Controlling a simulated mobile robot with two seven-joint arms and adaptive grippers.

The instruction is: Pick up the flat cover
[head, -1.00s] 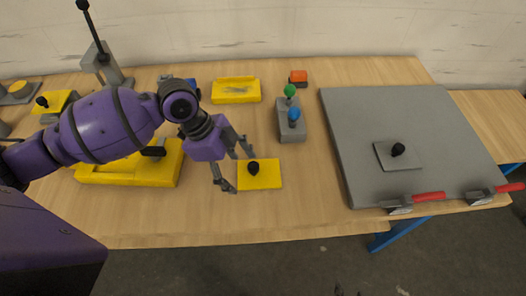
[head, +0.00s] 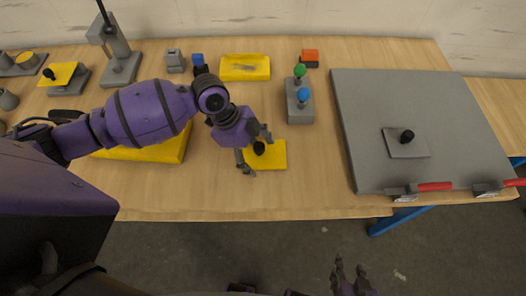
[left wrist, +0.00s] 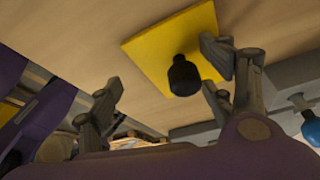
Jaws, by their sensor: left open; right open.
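The flat cover appears to be the yellow square plate (head: 277,160) with a black knob (head: 259,148), lying on the wooden table. It also shows in the left wrist view (left wrist: 153,50), its knob (left wrist: 184,76) hanging into the space between my fingers. My left gripper (head: 257,152) is open, its fingers on either side of the knob in the head view; I cannot tell whether they touch it. The left wrist view shows the left gripper (left wrist: 163,78) with fingers spread and the right-hand finger closer to the knob. My right gripper (head: 352,279) is open and empty, low in front of the table.
A grey board (head: 450,110) at the right bears a grey knobbed plate (head: 409,148) and red-handled clamps (head: 434,186). A grey block (head: 299,108) with green and blue knobs stands behind the cover. A yellow tray (head: 245,69) lies farther back. A larger yellow part (head: 165,148) lies left.

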